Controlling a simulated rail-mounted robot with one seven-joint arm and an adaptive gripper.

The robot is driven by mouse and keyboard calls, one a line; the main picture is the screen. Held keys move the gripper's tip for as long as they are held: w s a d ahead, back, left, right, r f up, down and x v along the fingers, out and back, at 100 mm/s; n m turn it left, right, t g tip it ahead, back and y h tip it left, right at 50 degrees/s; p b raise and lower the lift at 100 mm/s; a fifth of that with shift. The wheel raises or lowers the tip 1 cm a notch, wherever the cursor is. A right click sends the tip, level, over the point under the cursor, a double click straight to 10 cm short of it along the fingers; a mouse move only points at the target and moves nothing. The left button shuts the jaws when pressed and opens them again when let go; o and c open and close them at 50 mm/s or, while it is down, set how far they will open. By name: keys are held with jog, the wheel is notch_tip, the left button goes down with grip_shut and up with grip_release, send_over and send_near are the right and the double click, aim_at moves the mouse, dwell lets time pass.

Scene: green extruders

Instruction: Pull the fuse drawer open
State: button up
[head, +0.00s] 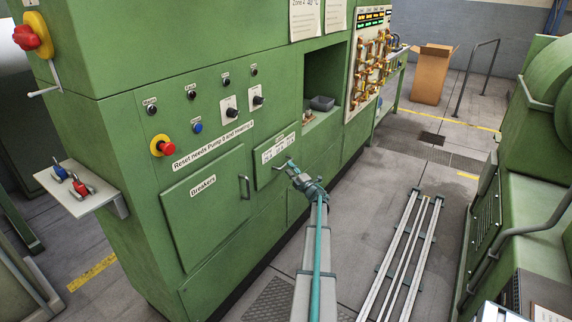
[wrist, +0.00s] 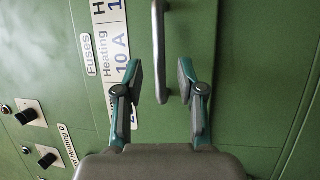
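The fuse drawer is a green front (head: 264,175) with a white label in the head view. It looks flush with the machine. In the wrist view, the drawer front (wrist: 187,25) is turned sideways, with a "Fuses" tag. Its grey bar handle (wrist: 159,48) runs down the picture between my fingers. My gripper (wrist: 160,78) is open, with one finger on each side of the handle's end and a gap on both sides. In the head view my gripper (head: 292,166) is at the drawer and hides part of the handle.
The "Breakers" door (head: 208,205) with its own handle is left of the drawer. A red emergency button (head: 163,145) and several knobs are above it. An open recess (head: 325,75) is to the upper right. Rails (head: 400,255) lie on the floor at right.

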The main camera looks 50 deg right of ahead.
jog(key=x, duration=0.4)
jog(key=shift+w+d+p, duration=0.1)
jog(key=shift+w+p, duration=0.1)
jog(key=shift+p, duration=0.15)
grip_shut()
